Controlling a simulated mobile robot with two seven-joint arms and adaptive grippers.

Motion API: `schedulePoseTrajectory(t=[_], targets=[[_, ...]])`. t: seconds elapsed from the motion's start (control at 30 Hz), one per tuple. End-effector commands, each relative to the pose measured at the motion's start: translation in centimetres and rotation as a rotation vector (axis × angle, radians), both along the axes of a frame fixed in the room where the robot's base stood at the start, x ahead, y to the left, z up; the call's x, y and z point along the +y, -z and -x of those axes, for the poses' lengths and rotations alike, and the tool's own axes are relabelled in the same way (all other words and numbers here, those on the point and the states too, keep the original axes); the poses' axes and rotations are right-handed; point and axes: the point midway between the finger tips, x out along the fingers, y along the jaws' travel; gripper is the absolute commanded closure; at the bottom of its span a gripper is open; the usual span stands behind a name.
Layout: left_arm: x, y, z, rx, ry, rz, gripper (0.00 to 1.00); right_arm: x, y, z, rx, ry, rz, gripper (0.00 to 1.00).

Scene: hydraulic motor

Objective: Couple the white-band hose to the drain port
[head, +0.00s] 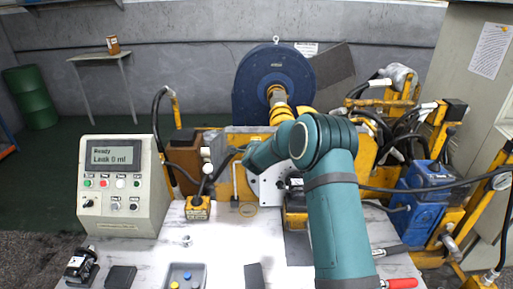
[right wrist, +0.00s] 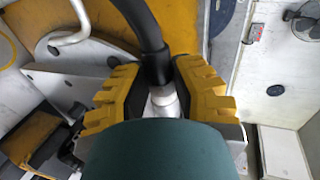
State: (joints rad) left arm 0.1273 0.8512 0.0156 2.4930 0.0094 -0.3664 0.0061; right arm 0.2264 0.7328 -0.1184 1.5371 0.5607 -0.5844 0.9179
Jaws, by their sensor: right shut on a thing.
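In the right wrist view my right gripper (right wrist: 161,88) has its yellow padded fingers shut around the end of a black hose (right wrist: 143,22). A pale whitish band (right wrist: 164,97) shows between the fingers. The hose runs up and away from the grip. My teal wrist hides the hose's lower end. In the head view my right arm crosses the middle of the bench and hides most of the gripper. A pale plate (head: 268,188) stands behind and below my forearm. I cannot tell which fitting is the drain port. My left gripper is not in view.
A control box (head: 122,186) reading "Ready, Leak 0 ml" stands at the left. A blue round motor housing (head: 272,72) is behind. Yellow racks with several hoses crowd the right near a blue block (head: 422,203). A grey tray (head: 183,276) lies at the front.

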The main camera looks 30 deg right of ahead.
Motion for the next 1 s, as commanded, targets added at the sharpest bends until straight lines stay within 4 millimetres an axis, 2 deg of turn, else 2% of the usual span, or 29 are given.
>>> schedulePoseTrajectory(t=[0.73, 1.0], targets=[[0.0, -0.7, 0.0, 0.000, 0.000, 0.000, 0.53, 2.5, -0.2, -1.6, -0.004, -0.004, -0.001, 1.00], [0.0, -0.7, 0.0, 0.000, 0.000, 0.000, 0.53, 2.7, -0.1, -1.6, -0.002, -0.004, 0.000, 1.00]])
